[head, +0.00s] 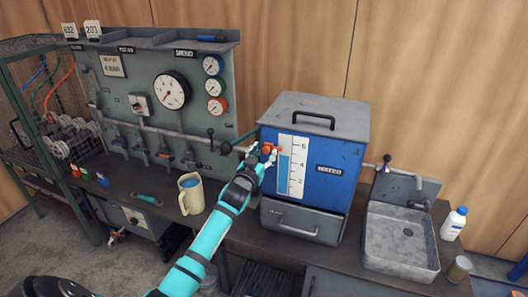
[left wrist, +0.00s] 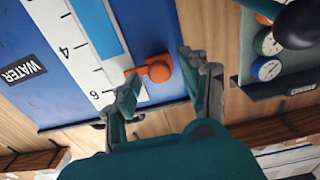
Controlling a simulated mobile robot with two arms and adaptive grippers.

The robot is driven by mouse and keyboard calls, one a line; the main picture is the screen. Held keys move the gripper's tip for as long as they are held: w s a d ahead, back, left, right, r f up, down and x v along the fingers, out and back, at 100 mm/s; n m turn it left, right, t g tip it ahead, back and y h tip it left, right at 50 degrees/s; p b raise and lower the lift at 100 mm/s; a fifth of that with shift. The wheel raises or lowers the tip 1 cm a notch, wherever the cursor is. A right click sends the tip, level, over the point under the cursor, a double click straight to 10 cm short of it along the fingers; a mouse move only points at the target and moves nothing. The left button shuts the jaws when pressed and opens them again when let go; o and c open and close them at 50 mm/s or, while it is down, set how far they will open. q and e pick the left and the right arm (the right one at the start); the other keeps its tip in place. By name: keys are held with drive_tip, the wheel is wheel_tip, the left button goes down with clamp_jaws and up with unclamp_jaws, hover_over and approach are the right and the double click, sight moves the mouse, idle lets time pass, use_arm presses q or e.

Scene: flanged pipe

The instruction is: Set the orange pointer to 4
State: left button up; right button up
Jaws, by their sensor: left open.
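The orange pointer (head: 267,148) sits at the left edge of the white scale (head: 291,166) on the front of the blue water tank (head: 328,184). Its tip points at the scale between 4 and 6, seemingly nearer 6. In the left wrist view the pointer's round knob (left wrist: 158,69) and short tip are clear, with the scale (left wrist: 82,62) to the left. My left gripper (head: 265,157) is open at the pointer. In the wrist view its fingers (left wrist: 158,80) stand on either side of the knob; contact cannot be told. My right gripper is not in view.
A gauge panel (head: 145,95) with pipes and valves stands left of the tank. A beige jug (head: 191,194) stands on the bench left of my arm. A metal sink (head: 401,238) and a white bottle (head: 454,223) are on the right.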

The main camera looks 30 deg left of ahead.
use_arm(q)
drive_tip(key=shift+w, duration=0.2)
clamp_jaws()
idle(0.4)
